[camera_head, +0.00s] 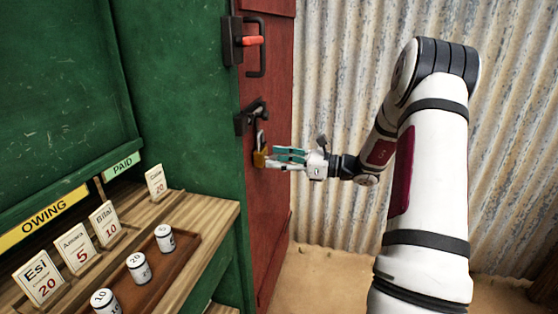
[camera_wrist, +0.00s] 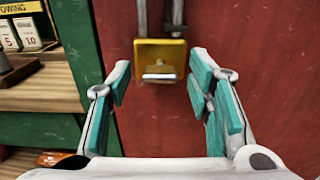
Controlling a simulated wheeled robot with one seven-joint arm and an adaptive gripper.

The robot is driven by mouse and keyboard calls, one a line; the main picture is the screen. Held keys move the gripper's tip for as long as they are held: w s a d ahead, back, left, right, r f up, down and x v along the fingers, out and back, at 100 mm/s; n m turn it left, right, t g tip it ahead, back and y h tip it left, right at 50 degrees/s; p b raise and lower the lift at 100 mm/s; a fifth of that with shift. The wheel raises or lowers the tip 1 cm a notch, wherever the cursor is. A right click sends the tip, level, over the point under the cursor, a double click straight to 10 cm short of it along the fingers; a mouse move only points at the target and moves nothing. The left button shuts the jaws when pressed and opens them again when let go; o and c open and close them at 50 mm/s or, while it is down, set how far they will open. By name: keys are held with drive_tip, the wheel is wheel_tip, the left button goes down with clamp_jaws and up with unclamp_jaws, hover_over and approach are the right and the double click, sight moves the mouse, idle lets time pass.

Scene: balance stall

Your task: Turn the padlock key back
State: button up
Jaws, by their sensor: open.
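A brass padlock (camera_head: 261,158) hangs by its shackle from a black hasp (camera_head: 250,117) on the red door (camera_head: 268,209). In the wrist view the padlock (camera_wrist: 160,55) shows its yellow body, with a pale metal key (camera_wrist: 159,76) at its lower face. I cannot tell the key's exact turn. My gripper (camera_head: 271,160) is right at the padlock in the head view. In the wrist view my gripper (camera_wrist: 159,85) has its teal-padded fingers spread wide, one on each side of the padlock and key, with gaps and nothing held.
At the left, a wooden counter (camera_head: 215,212) carries a brown tray (camera_head: 191,256) with several numbered white weights, beside name cards. A corrugated metal wall (camera_head: 340,90) stands behind my arm.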

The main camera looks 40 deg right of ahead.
clamp_jaws()
drive_tip(key=shift+n, duration=0.3)
drive_tip(key=n+b, duration=1.2)
drive_tip(key=n, duration=0.5)
drive_tip(key=shift+f+b, duration=0.1)
drive_tip(key=shift+b, duration=0.3)
drive_tip(key=shift+n, duration=0.3)
unclamp_jaws()
